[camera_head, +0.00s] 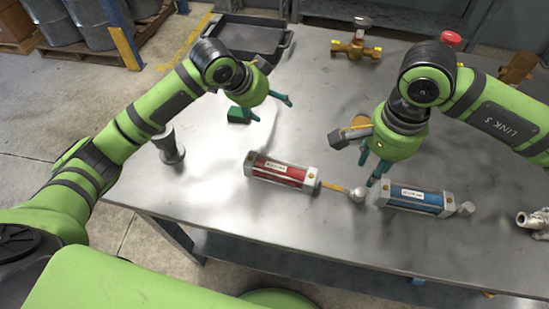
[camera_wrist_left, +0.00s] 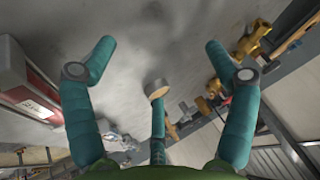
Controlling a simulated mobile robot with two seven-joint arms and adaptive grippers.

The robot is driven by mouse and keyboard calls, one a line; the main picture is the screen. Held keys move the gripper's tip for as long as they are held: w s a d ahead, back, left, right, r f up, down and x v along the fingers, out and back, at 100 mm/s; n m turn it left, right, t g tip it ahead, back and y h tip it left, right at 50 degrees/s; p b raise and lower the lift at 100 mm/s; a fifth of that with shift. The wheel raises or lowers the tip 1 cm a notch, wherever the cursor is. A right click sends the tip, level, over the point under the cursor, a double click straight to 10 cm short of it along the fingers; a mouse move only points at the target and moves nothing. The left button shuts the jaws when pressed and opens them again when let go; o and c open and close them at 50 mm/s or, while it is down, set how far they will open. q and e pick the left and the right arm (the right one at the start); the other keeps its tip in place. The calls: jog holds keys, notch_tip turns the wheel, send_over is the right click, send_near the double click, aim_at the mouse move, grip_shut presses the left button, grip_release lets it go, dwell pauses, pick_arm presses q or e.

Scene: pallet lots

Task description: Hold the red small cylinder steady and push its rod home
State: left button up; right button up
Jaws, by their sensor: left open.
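The red small cylinder (camera_head: 280,172) lies on the metal bench in the head view, its rod (camera_head: 333,187) extending right to a pale round knob (camera_head: 357,195). Part of a red body, seemingly this cylinder (camera_wrist_left: 28,95), shows at the left edge of the left wrist view. My left gripper (camera_head: 270,108) is open and empty above the bench, behind the cylinder and apart from it; its spread fingers show in the wrist view (camera_wrist_left: 160,70). My right gripper (camera_head: 372,168) points down behind the knob, near the blue cylinder's left end. Its finger opening is unclear.
A blue cylinder (camera_head: 415,200) lies right of the red one. A grey stepped post (camera_head: 169,146) stands at left. A black tray (camera_head: 250,38) and brass valve (camera_head: 356,44) are at the back. A metal fitting (camera_head: 534,219) lies at right. The bench's front strip is clear.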

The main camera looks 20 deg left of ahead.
pick_arm(q)
jog(key=s+d+m+g, duration=0.2)
jog(key=s+d+m, duration=0.1)
jog(key=s+d, duration=0.4)
jog(key=m+g+y, duration=0.2)
jog(key=m+y, duration=0.1)
send_over(276, 173)
jog(key=s, duration=0.1)
jog(key=shift+s+f, duration=0.1)
jog(key=shift+f, duration=0.35)
jog(key=shift+w+f, duration=0.2)
jog(key=shift+f, duration=0.8)
jog(key=shift+w+f, duration=0.25)
jog(key=shift+f, duration=0.75)
jog(key=shift+w+f, duration=0.2)
jog(key=shift+f, duration=0.8)
grip_shut()
pick_arm(e)
grip_shut()
jog(key=shift+s, duration=0.1)
